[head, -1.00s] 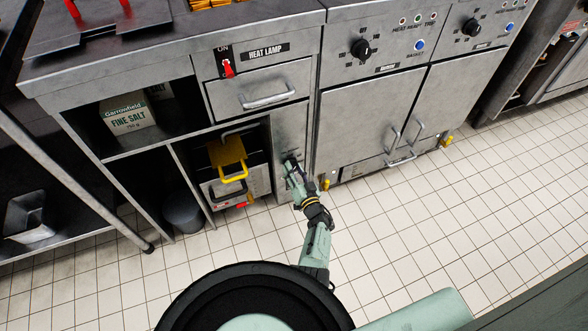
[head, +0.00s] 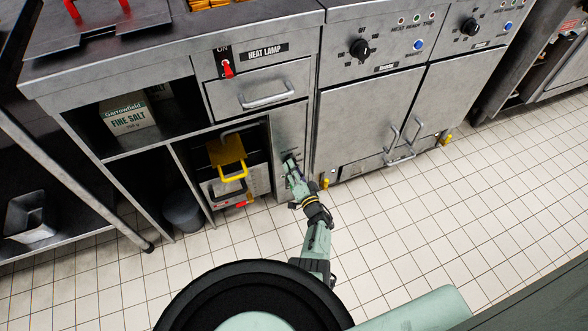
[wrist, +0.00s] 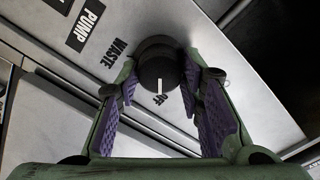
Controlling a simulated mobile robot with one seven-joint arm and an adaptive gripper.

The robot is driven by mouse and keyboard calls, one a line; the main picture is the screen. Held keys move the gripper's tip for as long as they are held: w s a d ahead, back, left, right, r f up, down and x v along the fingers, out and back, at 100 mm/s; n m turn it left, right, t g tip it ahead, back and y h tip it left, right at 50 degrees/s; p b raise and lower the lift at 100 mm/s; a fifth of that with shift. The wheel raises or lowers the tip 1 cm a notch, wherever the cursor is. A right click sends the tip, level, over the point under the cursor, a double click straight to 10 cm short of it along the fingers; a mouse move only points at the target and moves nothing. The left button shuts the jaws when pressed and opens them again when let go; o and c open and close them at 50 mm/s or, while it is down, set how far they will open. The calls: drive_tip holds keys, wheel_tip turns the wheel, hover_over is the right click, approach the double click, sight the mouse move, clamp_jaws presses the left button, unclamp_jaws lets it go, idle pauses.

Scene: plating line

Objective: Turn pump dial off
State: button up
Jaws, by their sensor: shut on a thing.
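The pump dial (wrist: 157,68) is a round black knob on a steel panel, in the middle of the wrist view. The fingers of my gripper (wrist: 166,92) are on either side of it, shut on it. A white pointer line on the knob points down in that view, towards a small black marking that looks like "OFF". Labels "PUMP" (wrist: 86,25) and "WASTE" (wrist: 116,52) lie to the upper left of the knob. In the head view my gripper (head: 290,164) is against the narrow steel panel (head: 290,125), and it hides the dial.
Left of the panel is an open bay with a yellow-handled unit (head: 230,160). The heat lamp drawer (head: 262,88) is above it. Fryer doors (head: 365,120) with handles stand to the right, with a yellow valve handle (head: 325,183) near the floor. The tiled floor (head: 430,220) is clear.

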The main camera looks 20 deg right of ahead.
sight(290, 145)
drive_tip(key=o, duration=1.1)
drive_tip(key=shift+o, duration=0.2)
drive_tip(key=shift+r, duration=0.15)
drive_tip(key=shift+r, duration=4.85)
